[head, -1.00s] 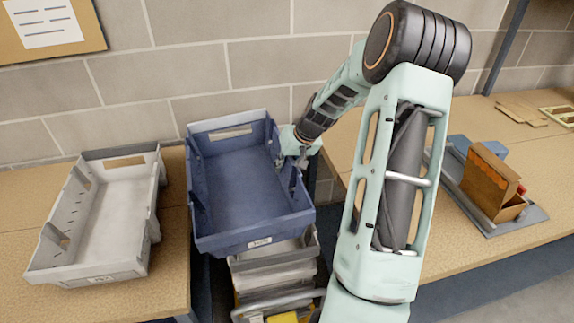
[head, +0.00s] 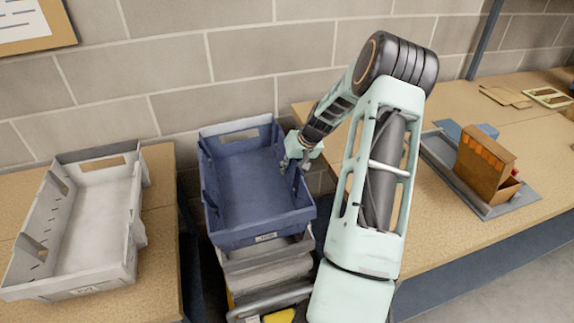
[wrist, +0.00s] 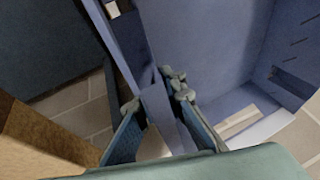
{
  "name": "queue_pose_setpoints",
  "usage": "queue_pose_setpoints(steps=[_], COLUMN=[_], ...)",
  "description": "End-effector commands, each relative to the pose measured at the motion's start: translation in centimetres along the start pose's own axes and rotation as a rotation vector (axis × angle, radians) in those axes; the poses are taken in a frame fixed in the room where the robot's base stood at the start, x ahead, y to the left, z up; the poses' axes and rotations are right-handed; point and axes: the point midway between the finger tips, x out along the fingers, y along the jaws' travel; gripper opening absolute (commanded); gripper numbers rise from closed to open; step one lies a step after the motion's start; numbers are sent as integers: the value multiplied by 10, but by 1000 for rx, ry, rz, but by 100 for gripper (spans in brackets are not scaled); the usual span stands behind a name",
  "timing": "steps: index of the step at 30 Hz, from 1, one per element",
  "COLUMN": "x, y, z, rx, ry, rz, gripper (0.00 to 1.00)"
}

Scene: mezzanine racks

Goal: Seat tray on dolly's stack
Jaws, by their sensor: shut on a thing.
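The blue tray (head: 250,185) is level or nearly so over the stack of grey trays (head: 265,262) in the gap between two benches. My gripper (head: 296,162) is shut on the tray's right side wall. The wrist view shows the two fingers (wrist: 160,92) on either side of that wall, with the blue tray floor (wrist: 215,45) beyond. The blue tray covers most of the stack's top, and I cannot tell whether it touches it. The dolly under the stack is mostly hidden; a grey bar (head: 270,300) and a yellow part (head: 280,316) show low down.
A grey tray (head: 128,215) sits on the left bench (head: 160,270). The right bench (head: 440,235) holds a grey flat tray (head: 500,208) with a brown box (head: 484,165), and flat cardboard pieces (head: 505,97). A block wall (head: 240,55) stands close behind.

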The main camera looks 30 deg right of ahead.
Motion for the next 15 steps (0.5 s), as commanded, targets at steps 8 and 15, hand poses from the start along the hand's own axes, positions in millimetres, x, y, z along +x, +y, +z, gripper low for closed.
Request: queue_pose_setpoints(steps=[8,15], x=[18,19], y=[5,5], z=[6,6], rx=[1,0], ry=[3,3], rz=[0,0], gripper=[0,0])
